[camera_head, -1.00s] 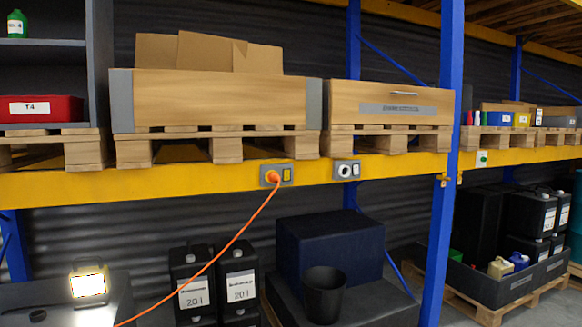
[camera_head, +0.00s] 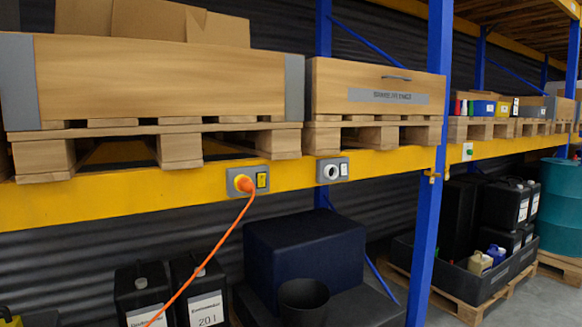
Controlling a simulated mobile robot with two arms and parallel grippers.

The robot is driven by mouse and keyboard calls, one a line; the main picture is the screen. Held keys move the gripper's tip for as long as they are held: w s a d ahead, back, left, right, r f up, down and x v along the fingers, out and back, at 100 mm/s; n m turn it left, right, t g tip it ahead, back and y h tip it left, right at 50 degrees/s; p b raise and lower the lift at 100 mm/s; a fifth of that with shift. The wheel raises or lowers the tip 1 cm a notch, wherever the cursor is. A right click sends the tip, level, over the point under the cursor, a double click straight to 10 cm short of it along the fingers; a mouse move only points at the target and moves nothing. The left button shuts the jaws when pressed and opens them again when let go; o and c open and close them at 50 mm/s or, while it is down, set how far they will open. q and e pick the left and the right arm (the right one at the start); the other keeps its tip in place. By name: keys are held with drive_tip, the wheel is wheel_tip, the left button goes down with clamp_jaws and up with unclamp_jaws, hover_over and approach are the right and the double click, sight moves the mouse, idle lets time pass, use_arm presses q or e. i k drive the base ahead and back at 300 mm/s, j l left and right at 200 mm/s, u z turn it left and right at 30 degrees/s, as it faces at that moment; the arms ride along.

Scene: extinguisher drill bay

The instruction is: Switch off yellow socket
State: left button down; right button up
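A grey socket box with a yellow switch (camera_head: 262,180) is mounted on the yellow shelf beam (camera_head: 110,200). An orange plug (camera_head: 243,184) sits in its left half, and an orange cable (camera_head: 215,250) hangs from it down to the lower left. To its right on the same beam is a second grey socket box (camera_head: 332,170) with a round empty outlet and a white switch. The switch positions are too small to tell. Neither of my grippers is in view.
Wooden crates (camera_head: 160,85) on pallets stand above the beam. A blue upright post (camera_head: 430,160) is right of the sockets. Below are black canisters (camera_head: 200,290), a dark blue box (camera_head: 305,255) and a black bucket (camera_head: 303,302). A teal drum (camera_head: 560,210) stands at the far right.

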sight(262, 177)
drive_tip(key=i+j+z, duration=0.5)
drive_tip(key=i+j, duration=0.45)
drive_tip(key=j, duration=0.15)
